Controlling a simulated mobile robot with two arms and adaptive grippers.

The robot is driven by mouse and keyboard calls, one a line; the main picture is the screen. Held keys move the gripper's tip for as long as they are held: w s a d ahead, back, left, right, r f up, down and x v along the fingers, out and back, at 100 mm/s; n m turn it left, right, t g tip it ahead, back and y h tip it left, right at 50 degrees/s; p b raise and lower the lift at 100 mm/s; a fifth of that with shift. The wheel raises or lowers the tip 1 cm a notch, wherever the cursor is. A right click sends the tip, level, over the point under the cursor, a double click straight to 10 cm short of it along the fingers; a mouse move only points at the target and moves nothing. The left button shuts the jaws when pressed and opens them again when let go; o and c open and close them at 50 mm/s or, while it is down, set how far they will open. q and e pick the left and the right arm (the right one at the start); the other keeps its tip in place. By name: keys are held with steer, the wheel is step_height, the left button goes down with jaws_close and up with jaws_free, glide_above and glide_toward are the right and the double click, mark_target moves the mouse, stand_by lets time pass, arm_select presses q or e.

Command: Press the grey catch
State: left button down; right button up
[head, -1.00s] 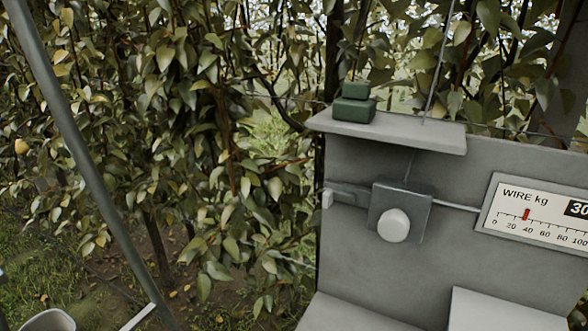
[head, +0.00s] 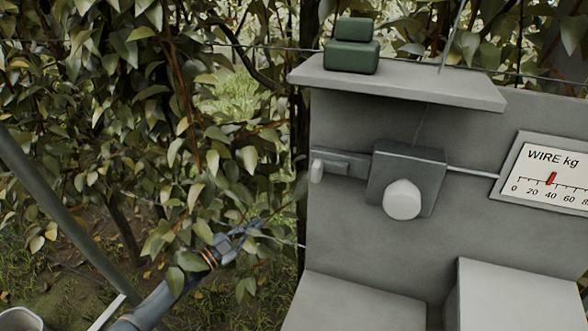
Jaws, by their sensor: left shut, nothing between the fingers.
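A dark grey box (head: 425,165) is fixed on the grey panel, with a white round knob (head: 402,200) on its front. A short grey bar (head: 348,163) sticks out from its left side. A small pale grey tab (head: 317,171) sits at the bar's left end, and this looks like the catch. My left gripper (head: 256,227) is shut and empty among the leaves, below and left of the tab and apart from it. Leaves partly cover it. My right gripper is out of view.
A grey shelf (head: 400,87) overhangs the box and carries a green two-part block (head: 352,47). A wire gauge (head: 550,180) is at the right, its red pointer near 40. Two grey ledges jut out below. Foliage fills the left side.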

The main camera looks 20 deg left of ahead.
mark_target(312, 171)
arm_select(q)
step_height(312, 171, up, 23)
steer(key=s+d+m+g+h+b, duration=0.1)
steer(key=s+d+m+g+h, duration=0.15)
steer(key=m+g+h, duration=0.9)
steer(key=s+r+m+g+y+b, duration=0.1)
steer(key=s+r+m+g+y, duration=0.2)
steer(key=s+r+m+g, duration=0.3)
steer(key=s+r+m, duration=0.3)
steer(key=m, duration=0.2)
steer(key=shift+s, duration=0.4)
steer(key=shift+m, duration=0.25)
steer(key=d+p, duration=0.5)
steer(key=d, duration=0.9)
steer(key=shift+s+p, duration=0.2)
steer(key=shift+p, duration=0.1)
steer(key=shift+f, duration=0.1)
steer(key=shift+a, duration=0.1)
